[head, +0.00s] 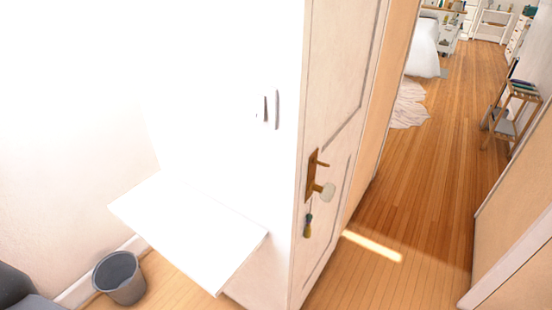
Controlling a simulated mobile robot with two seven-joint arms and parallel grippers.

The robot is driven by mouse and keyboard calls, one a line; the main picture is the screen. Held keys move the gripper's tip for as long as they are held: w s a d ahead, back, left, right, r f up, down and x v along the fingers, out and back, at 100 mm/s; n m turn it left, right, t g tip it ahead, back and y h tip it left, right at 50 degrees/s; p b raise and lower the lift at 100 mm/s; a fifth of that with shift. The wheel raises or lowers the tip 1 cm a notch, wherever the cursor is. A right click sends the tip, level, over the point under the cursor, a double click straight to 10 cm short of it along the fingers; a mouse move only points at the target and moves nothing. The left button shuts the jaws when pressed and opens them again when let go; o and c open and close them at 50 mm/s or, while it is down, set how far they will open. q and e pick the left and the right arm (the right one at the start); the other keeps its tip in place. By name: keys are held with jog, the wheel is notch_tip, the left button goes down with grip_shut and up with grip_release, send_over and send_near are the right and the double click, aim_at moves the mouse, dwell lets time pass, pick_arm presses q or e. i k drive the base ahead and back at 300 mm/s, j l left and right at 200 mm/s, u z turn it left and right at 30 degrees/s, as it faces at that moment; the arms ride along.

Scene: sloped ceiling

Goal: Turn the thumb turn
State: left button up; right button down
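A white panelled door (335,95) stands in the middle of the head view, its face seen at a steep angle. It carries a brass plate (312,182). A small brass piece (320,163) sticks out near the top of the plate, and a pale rounded knob (326,191) sits below it. The small brass piece looks like the thumb turn, but it is too small to be certain. A dark and yellowish item (308,226) hangs below the knob. Neither of my grippers is in view.
A white shelf or tabletop (190,228) juts out left of the door, with a grey bin (119,277) below it. A light switch (271,108) is on the white surface. Right of the door, a wooden floor (435,160) runs clear past a small wooden stand (515,110).

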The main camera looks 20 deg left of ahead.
aim_at(324, 165)
jog(key=i+l+u, duration=0.15)
jog(key=l+u, duration=0.3)
jog(key=i+l+u, duration=0.15)
jog(key=u, duration=0.25)
jog(key=l+u, duration=0.4)
jog(key=l, duration=0.55)
jog(key=l+u, duration=0.1)
jog(key=l, duration=1.6)
jog(key=i, duration=0.1)
